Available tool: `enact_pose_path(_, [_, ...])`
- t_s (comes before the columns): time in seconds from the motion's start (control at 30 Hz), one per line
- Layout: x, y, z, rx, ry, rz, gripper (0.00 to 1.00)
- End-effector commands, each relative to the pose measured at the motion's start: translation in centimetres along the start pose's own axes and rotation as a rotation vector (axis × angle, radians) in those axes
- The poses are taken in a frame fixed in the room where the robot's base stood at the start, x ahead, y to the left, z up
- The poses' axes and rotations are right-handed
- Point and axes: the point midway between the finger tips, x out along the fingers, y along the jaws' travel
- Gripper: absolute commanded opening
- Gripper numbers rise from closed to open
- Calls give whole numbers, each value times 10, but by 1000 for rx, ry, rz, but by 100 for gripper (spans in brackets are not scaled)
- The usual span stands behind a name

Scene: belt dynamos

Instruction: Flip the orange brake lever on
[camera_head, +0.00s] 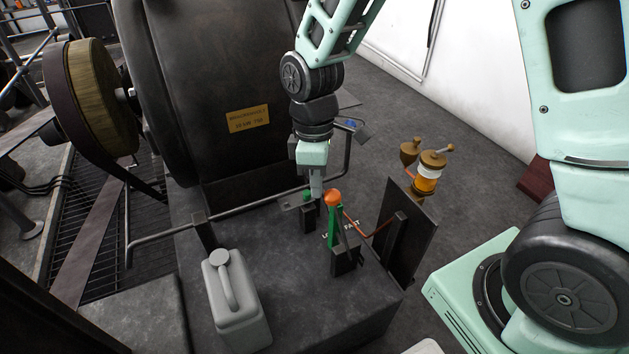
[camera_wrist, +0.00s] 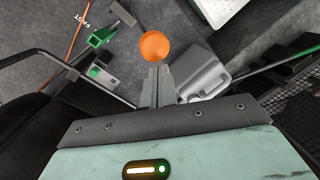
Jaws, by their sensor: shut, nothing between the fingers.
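The brake lever has a round orange knob (camera_head: 333,198) on a green shaft (camera_head: 334,228), which rises from a dark bracket (camera_head: 346,258) on the grey plinth. The orange knob also shows in the wrist view (camera_wrist: 155,46), just beyond my fingertips. My gripper (camera_head: 317,192) points down, shut and empty, close to the left of the knob in the head view. I cannot tell whether the fingers touch the knob. In the wrist view my closed fingers (camera_wrist: 157,72) partly cover the area below it, and the shaft is mostly hidden.
A grey jerrycan (camera_head: 236,295) stands left of the lever. A small green-topped bracket (camera_head: 308,212) is behind it. A dark upright plate (camera_head: 410,228) with an orange oiler (camera_head: 427,180) stands to the right. A bent pipe rail (camera_head: 255,206) crosses behind.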

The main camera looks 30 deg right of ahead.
Motion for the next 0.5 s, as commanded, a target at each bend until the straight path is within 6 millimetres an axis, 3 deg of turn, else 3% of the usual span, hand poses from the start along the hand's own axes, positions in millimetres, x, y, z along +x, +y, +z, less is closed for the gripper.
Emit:
enact_pose_path(0.27, [-4,5,8,2,23,-15,0])
enact_pose_path(0.5, [-12,18,31,-2,89,-58,0])
